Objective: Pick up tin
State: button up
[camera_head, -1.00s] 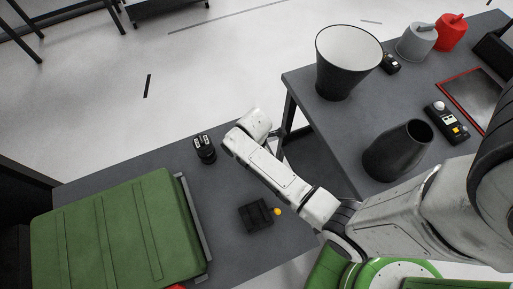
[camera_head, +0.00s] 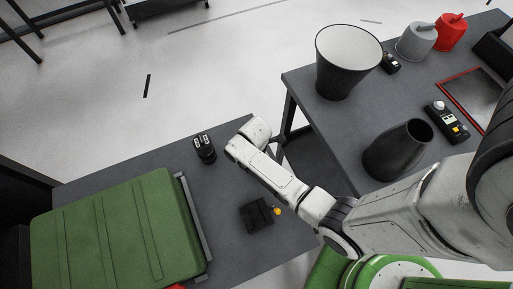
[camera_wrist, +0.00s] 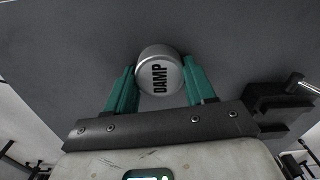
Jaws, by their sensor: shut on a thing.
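A grey surface fills the background behind the tin. I cannot tell whether the tin touches that surface.
The left grey table (camera_head: 110,180) holds a green case (camera_head: 115,235), a black device (camera_head: 204,148) and a dark box (camera_head: 257,215) with a yellow knob. The right table (camera_head: 350,125) carries a large cone-shaped bin (camera_head: 347,65), a dark vase (camera_head: 395,150), a grey can (camera_head: 416,42) and a red can (camera_head: 450,33).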

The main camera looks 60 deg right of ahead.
jog(key=c, duration=0.4)
jog(key=shift+o, duration=0.2)
jog(key=shift+r, duration=0.55)
notch_tip(320, 180, up, 2)
jog(key=shift+s+r+p, duration=0.1)
jog(key=shift+r+p, duration=0.1)
jog(key=shift+p, duration=0.1)
jog(key=s+a+r, duration=0.8)
jog(key=s+r, duration=0.2)
jog(key=s, duration=0.1)
jog(key=w+a+r+m, duration=0.1)
jog(key=w+a+m, duration=0.1)
jog(key=w+m, duration=0.4)
jog(key=w+a+r+m, duration=0.2)
jog(key=w+m, duration=0.5)
jog(key=w, duration=0.8)
jog(key=shift+a, duration=0.55)
